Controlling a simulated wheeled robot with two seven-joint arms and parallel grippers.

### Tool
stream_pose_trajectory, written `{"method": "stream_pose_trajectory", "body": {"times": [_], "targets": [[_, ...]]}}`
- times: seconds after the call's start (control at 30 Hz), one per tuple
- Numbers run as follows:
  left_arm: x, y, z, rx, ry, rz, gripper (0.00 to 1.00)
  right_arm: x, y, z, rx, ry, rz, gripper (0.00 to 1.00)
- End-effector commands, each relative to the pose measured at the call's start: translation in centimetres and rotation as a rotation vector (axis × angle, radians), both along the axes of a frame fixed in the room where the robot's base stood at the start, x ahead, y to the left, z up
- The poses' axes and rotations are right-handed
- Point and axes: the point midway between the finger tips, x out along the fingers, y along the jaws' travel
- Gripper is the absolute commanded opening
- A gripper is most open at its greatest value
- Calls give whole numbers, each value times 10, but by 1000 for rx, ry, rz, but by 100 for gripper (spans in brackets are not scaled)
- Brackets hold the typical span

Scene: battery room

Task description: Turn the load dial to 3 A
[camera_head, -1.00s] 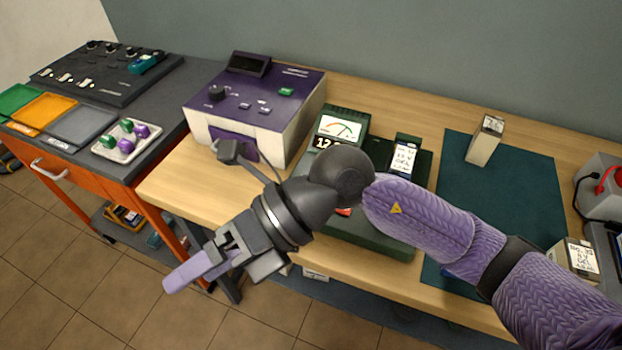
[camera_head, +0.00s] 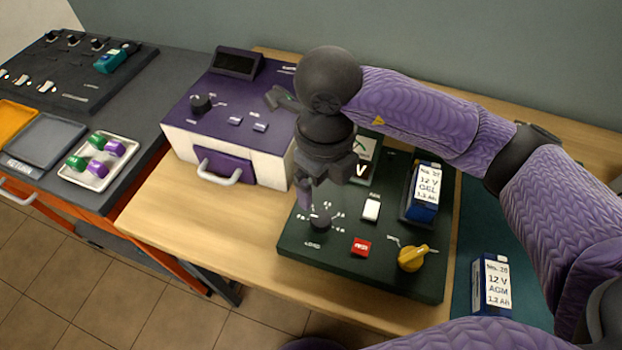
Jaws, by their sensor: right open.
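A dark green tester (camera_head: 340,262) lies on the wooden bench. Its small black dial (camera_head: 320,221) sits near the left front corner with white marks around it; a label is in front of it, too small to read surely. Which mark the dial points to cannot be told. My right gripper (camera_head: 306,197) points down just above and behind the dial, open and empty, with a purple finger showing. Whether it touches the dial cannot be told. My left gripper is not in view.
The tester also carries a yellow knob (camera_head: 412,258), a red button (camera_head: 361,246), a white switch (camera_head: 371,208) and a blue battery (camera_head: 425,190). Another battery (camera_head: 492,284) stands on the teal mat. A purple-topped device (camera_head: 225,125) stands at left. Bare bench lies front left.

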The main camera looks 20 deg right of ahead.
Motion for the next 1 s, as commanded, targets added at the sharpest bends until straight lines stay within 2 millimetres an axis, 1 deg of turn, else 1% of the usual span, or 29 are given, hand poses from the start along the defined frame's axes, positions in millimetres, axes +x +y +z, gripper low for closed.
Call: {"method": "stream_pose_trajectory", "body": {"times": [0.07,0.17,0.3,0.4,0.53,0.8,0.87,0.9,0.97,1.0], "targets": [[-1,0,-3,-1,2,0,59,-1,0,-9,-1,4,0,90],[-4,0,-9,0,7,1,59,-1,0,-32,-1,7,-1,90],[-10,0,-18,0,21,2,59,-1,0,-67,0,7,-1,90],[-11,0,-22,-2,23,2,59,-1,0,-85,1,6,0,90],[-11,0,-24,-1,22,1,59,-1,0,-98,1,3,2,90],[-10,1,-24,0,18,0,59,-1,0,-99,3,2,2,90],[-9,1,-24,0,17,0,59,-1,0,-99,3,2,2,78],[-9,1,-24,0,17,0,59,-1,0,-99,3,2,2,69],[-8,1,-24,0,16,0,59,-1,0,-99,3,2,2,57],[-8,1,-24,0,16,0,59,-1,0,-99,3,2,2,48]]}}
